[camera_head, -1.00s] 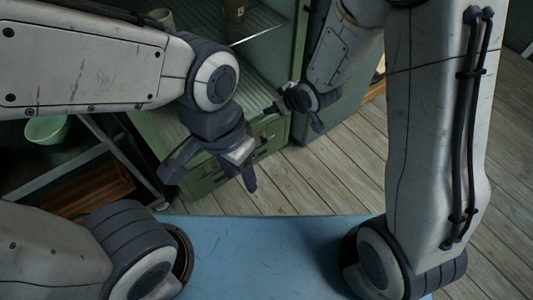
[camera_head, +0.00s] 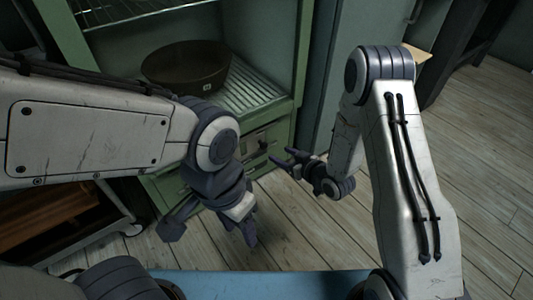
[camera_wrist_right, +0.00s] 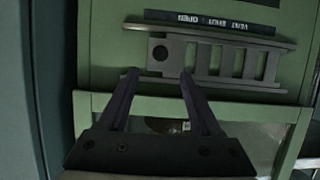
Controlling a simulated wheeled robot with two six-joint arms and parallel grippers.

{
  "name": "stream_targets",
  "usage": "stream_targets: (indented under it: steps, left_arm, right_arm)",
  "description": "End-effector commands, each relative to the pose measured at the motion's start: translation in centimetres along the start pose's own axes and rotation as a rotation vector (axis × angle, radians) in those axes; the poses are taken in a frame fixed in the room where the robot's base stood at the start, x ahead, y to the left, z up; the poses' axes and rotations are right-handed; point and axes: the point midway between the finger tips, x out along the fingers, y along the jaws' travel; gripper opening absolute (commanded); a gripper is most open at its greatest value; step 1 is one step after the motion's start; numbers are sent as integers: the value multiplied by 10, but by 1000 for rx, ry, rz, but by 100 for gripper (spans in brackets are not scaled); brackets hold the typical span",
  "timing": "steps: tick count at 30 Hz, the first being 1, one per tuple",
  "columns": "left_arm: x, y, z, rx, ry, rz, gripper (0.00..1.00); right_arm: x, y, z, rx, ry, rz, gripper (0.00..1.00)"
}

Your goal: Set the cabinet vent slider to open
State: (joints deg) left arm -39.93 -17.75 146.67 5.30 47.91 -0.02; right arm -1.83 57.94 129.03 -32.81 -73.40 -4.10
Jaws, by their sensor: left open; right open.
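The vent slider (camera_wrist_right: 215,57) is a grey slotted plate in rails on the green cabinet (camera_head: 297,60). In the head view the vent panel (camera_head: 262,139) is small, on the cabinet's lower front. My right gripper (camera_head: 291,162) is open in front of it. My left gripper (camera_head: 210,236) is open and empty.
A blue surface (camera_head: 260,284) lies at the front. A cart (camera_head: 112,238) with a brown load stands at the left. The wooden floor (camera_head: 470,170) is clear at the right.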

Motion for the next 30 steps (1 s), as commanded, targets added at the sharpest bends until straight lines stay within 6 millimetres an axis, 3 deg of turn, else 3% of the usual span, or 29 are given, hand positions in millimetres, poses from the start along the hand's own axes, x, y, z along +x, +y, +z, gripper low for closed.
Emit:
stream_targets:
  steps: [13, 18, 27, 28, 30]
  left_arm:
    - [46, -3, 2, 0, 0, 0, 50]
    - [52, -4, 3, 0, 0, 0, 50]
    - [52, -4, 3, 0, 0, 0, 50]
    - [52, -4, 3, 0, 0, 0, 50]
    - [52, -4, 3, 0, 0, 0, 50]
  right_arm:
    - [80, -1, 2, -3, 2, -2, 65]
    - [93, -1, 0, -1, 0, -1, 65]
    - [95, -1, -1, 0, -1, 0, 65]
    - [95, -1, -1, 0, -1, 0, 61]
    - [95, -1, -1, 0, -1, 0, 35]
